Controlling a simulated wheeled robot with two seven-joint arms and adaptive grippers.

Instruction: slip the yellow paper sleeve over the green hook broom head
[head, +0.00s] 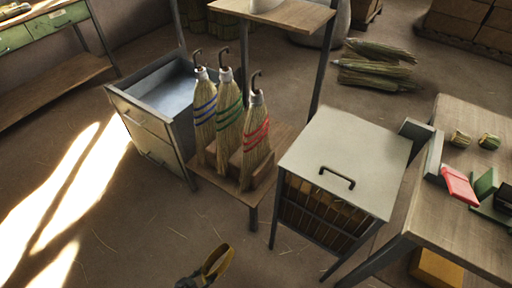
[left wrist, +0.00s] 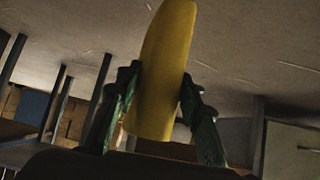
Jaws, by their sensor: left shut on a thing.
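The yellow paper sleeve (head: 222,258) is at the bottom of the head view, held up in my left gripper (head: 207,270). In the left wrist view the sleeve (left wrist: 162,60) stands nearly upright between the two green-padded fingers, which are shut on it. Its opening is hard to make out there. The green-banded hook broom head (head: 229,115) stands upright in a wooden rack, its dark hook on top and no sleeve on it. The sleeve is well apart from it, nearer to me. My right gripper is not in view.
A blue-banded broom (head: 204,108) and a red-banded broom (head: 256,140) stand close on either side of the green one. A metal drawer cabinet (head: 148,118) is left of the rack, a lidded box (head: 345,150) right. Floor in front is open.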

